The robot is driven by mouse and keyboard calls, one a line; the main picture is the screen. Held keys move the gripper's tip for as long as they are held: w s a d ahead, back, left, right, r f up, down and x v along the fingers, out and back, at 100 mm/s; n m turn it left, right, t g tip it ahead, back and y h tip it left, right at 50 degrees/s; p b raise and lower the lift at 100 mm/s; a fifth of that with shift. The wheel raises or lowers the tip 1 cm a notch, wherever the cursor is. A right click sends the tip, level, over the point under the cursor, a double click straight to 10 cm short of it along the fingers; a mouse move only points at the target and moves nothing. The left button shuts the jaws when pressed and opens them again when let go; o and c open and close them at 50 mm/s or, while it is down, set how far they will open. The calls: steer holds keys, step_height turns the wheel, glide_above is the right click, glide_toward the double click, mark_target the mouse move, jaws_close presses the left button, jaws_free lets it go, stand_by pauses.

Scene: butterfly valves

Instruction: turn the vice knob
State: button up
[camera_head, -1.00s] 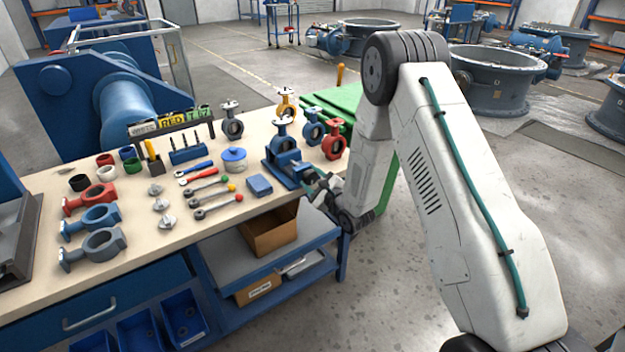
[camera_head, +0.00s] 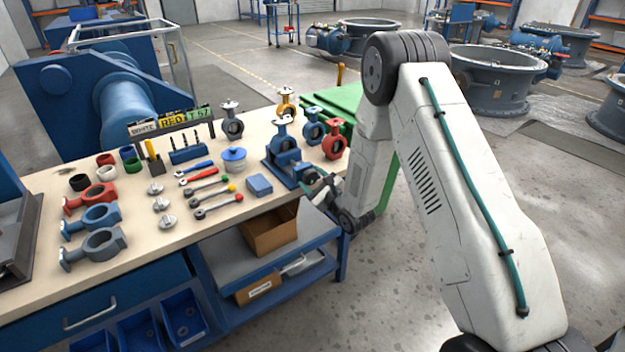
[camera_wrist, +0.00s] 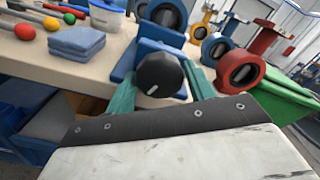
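The vice knob (camera_wrist: 160,75) is black and round with a white mark, on the near end of the blue vice (camera_head: 286,165) at the bench edge. In the wrist view the blue vice body (camera_wrist: 150,48) is behind the knob, and a blue valve (camera_wrist: 165,14) stands upright in it. My gripper (camera_wrist: 160,84) has its two teal fingers apart, one on each side of the knob. I cannot tell whether they touch it. In the head view my gripper (camera_head: 322,186) is small and partly hidden against the vice.
A red valve (camera_head: 333,140) and other valves stand close right of and behind the vice. A folded blue cloth (camera_head: 259,185) and wrenches with coloured ends lie to the left. An open cardboard box (camera_head: 270,230) sits on the shelf below.

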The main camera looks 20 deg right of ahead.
steer(key=shift+o, duration=0.9)
steer(key=v, duration=0.7)
steer(key=shift+s, duration=0.35)
steer(key=shift+d, duration=0.1)
